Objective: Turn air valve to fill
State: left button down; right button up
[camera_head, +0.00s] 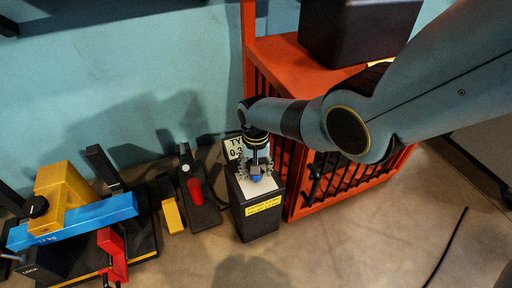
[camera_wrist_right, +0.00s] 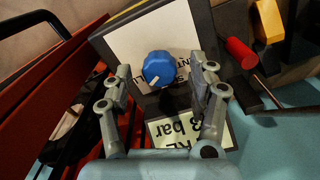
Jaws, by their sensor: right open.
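The air valve is a blue knob (camera_wrist_right: 159,68) with a pale pointer mark, on the white top plate (camera_wrist_right: 125,48) of a black box. In the head view the knob (camera_head: 256,178) shows only in part below my right gripper (camera_head: 257,168). The black box (camera_head: 256,225) stands upright on the floor with a yellow label on its front. In the wrist view my right gripper (camera_wrist_right: 161,82) is open, one finger to each side of the knob, with visible gaps. The pointer mark slants to the lower left. My left gripper is not in view.
An orange cabinet frame (camera_head: 280,50) with a barred side stands right of the box. A lever stand with a red grip (camera_head: 195,191) is close on the left. Farther left are a blue bar (camera_head: 85,219) and a yellow block (camera_head: 60,190). A sign (camera_head: 235,148) stands behind the box.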

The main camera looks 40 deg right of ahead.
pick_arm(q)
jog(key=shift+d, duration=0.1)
pick_arm(e)
notch_tip(320, 180, up, 11)
jog(key=shift+r, duration=0.15)
dwell(0.6)
jog(key=s+f+n, duration=0.4)
jog(key=s+f, duration=1)
jog(key=s, duration=0.5)
jog(key=s+f+n+h, duration=0.1)
jog(key=s+f+n, duration=0.1)
jog(key=s, duration=0.8)
jog(key=s+f+n, duration=0.2)
jog(key=s+f, duration=0.1)
jog(key=s, duration=0.7)
pick_arm(q)
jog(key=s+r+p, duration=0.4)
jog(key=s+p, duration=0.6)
jog(key=p, duration=0.3)
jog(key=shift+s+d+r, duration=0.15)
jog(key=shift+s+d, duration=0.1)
pick_arm(e)
jog(key=s+r, duration=0.4)
jog(key=s, duration=0.6)
jog(key=shift+s+r+m, duration=0.3)
